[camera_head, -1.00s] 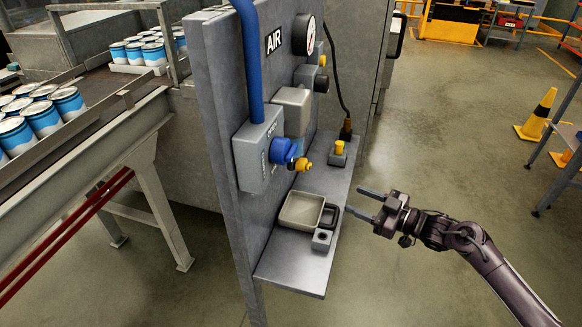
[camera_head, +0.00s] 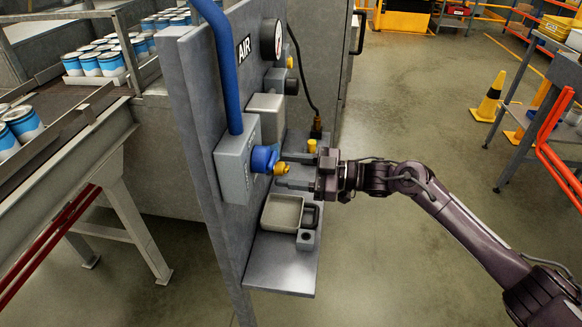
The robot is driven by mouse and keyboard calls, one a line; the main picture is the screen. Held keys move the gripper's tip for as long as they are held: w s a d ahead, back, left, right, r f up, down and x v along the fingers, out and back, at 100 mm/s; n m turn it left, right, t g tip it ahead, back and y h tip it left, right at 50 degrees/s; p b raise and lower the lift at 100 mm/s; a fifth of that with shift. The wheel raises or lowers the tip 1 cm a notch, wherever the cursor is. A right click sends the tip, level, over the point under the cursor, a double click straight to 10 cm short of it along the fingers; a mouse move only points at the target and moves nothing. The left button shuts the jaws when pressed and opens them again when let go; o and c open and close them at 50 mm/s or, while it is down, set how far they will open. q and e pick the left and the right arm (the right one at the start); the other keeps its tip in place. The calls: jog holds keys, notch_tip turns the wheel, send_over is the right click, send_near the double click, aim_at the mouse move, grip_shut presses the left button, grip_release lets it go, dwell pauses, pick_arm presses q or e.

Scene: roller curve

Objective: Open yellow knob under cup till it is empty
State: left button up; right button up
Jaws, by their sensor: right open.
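The yellow knob (camera_head: 281,168) sticks out from the blue fitting (camera_head: 263,158) on a grey box (camera_head: 235,165) fixed to the upright panel. The cup, a grey square one with a dark handle (camera_head: 283,212), sits on the shelf below the knob. Its contents cannot be made out. My right gripper (camera_head: 290,172) is open, its fingers pointing left at the yellow knob. Whether the fingers touch the knob or lie to either side of it cannot be told. My left gripper is not in view.
A small grey block with a hole (camera_head: 306,240) stands on the shelf (camera_head: 280,268) in front of the cup. A blue pipe (camera_head: 220,65) runs down to the box. A conveyor with cans (camera_head: 22,123) stands at left.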

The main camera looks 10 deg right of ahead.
jog(key=c, duration=1)
jog(key=m+p, duration=0.3)
jog(key=m, duration=0.2)
jog(key=shift+m, duration=0.3)
jog(key=o, duration=1)
